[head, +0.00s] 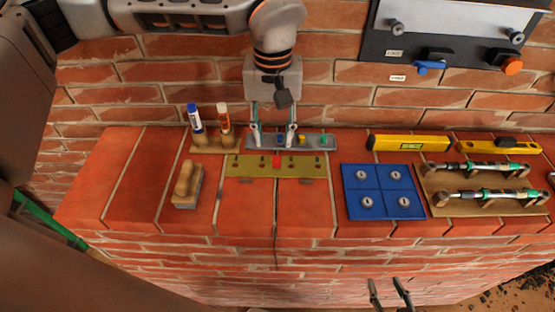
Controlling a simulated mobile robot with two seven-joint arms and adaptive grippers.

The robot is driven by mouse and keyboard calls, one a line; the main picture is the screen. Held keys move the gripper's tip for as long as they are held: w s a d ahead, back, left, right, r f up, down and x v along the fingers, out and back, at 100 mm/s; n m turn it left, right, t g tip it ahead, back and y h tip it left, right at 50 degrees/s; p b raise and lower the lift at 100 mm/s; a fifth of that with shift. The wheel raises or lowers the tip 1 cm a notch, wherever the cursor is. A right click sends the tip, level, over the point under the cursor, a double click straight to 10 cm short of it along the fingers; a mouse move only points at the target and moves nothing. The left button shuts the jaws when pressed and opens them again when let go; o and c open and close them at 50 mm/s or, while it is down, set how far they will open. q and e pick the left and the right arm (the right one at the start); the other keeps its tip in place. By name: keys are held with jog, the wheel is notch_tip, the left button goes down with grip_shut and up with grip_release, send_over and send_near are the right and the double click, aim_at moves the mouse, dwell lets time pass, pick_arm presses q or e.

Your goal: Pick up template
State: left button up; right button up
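My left gripper (274,143) points down just behind the strip, over a grey tray (314,147) with small blue, yellow and green pieces. Its two fingers are apart and I see nothing held between them. Whether the fingertips touch the tray or the strip cannot be told. My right gripper (389,290) is low at the bottom edge, fingers apart and empty, in front of the ledge.
To the right are a blue panel (382,192), a yellow level (408,143) and torque wrenches on a board (480,207). A brick wall stands behind.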

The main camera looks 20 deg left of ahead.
aim_at(277, 158)
pick_arm(q)
jog(key=f, duration=0.6)
jog(key=shift+d+f+p, duration=0.3)
jog(key=shift+f+p, duration=0.05)
jog(key=shift+c, duration=0.4)
grip_shut()
